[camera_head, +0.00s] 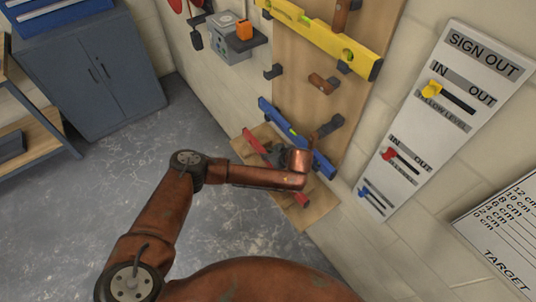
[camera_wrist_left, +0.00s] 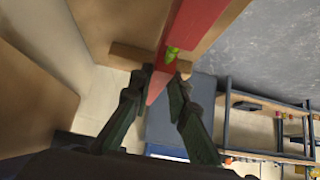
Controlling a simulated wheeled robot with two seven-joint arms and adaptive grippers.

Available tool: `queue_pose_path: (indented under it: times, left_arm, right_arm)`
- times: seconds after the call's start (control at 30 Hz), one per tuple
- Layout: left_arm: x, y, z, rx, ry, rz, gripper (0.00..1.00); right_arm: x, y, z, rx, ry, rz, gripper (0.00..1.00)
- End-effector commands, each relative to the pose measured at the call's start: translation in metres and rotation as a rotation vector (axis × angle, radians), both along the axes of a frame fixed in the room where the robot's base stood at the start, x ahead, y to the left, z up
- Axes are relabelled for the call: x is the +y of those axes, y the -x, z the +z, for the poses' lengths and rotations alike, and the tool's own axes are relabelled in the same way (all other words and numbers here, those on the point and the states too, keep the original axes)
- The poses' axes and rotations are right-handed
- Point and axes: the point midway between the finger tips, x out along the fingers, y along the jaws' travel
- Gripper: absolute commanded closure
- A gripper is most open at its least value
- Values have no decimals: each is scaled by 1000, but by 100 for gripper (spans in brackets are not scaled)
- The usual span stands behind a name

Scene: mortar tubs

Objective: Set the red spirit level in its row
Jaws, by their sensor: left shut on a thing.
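A short wooden piece (camera_wrist_left: 130,56) lies close by the level there. I cannot tell whether the level touches the board or a support. My right gripper is out of view.
The blue level (camera_head: 321,165) hangs just above the red one, close to my wrist. The yellow level (camera_head: 325,39) hangs higher on the wooden board (camera_head: 293,82), among brackets. A sign-out panel (camera_head: 407,133) is at right, a grey cabinet (camera_head: 92,72) at left. Floor between is clear.

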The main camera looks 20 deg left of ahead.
Motion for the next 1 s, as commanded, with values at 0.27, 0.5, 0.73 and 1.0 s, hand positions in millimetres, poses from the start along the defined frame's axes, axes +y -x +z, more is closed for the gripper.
queue_pose_path:
  times: [0.27, 0.5, 0.73, 1.0]
  left_arm:
    - [-1, -1, 1, -3, 3, 0, 100]
    - [-1, 0, -1, -2, 2, 0, 74]
    - [0, -1, -1, -2, 2, 0, 67]
    - [-1, -2, -3, -4, 2, -3, 67]
  right_arm:
    - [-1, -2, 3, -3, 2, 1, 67]
    - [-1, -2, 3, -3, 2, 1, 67]
    - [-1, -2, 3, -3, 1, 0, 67]
    - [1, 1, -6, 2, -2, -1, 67]
